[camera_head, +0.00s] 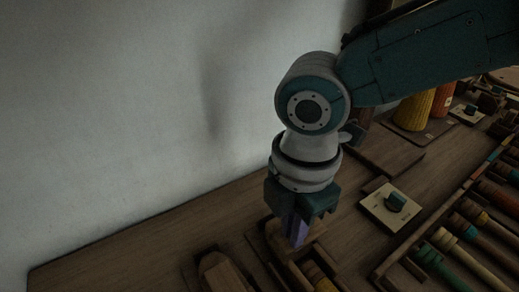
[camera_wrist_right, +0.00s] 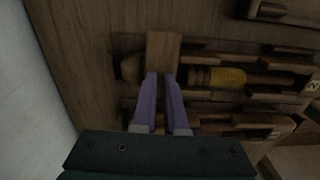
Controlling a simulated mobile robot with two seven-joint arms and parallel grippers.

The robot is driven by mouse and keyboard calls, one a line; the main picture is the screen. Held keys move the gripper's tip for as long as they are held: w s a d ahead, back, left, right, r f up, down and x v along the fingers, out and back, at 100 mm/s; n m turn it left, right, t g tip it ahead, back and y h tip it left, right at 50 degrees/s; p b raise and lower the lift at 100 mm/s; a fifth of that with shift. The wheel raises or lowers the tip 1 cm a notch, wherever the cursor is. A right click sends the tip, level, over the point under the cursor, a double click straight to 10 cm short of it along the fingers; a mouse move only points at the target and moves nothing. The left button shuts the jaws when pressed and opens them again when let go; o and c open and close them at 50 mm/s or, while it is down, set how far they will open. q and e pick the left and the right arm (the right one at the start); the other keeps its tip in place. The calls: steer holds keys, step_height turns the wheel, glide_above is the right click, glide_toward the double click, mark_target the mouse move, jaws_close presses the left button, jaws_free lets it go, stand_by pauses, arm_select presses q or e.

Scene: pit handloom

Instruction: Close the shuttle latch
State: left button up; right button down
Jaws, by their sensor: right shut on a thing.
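My right gripper (camera_head: 296,234) points down over the shuttle bed near the table's front, its purple fingers close together. In the right wrist view its fingertips (camera_wrist_right: 162,78) meet the near end of a small wooden block, which looks like the shuttle latch (camera_wrist_right: 163,48). They appear shut on it; the fingers partly hide the contact. The block lies across the left end of a wooden shuttle carrying a yellow-wound bobbin (camera_wrist_right: 216,77). This yellow bobbin also shows below the gripper in the head view (camera_head: 318,275). I cannot tell whether the latch is fully closed. My left gripper is not in view.
A pale square plate with a dark knob (camera_head: 395,202) lies right of the gripper. A rack of coloured bobbins (camera_head: 440,262) fills the lower right. A yellow cone (camera_head: 413,110) stands at the back. A plain wall (camera_head: 130,120) rises on the left.

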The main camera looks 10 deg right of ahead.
steer(key=m+p, duration=0.2)
steer(key=m, duration=0.2)
steer(key=shift+r+m, duration=0.1)
steer(key=shift+m, duration=0.2)
steer(key=m+p, duration=0.2)
steer(key=m, duration=0.3)
steer(key=shift+p, duration=0.35)
steer(key=m+p, duration=0.1)
steer(key=m, duration=0.3)
steer(key=shift+m+p, duration=0.5)
steer(key=shift+m, duration=1.4)
steer(key=c, duration=1.2)
jaws_free()
steer(key=shift+c, duration=0.2)
step_height(320, 180, up, 10)
steer(key=p, duration=0.6)
steer(key=shift+p, duration=0.4)
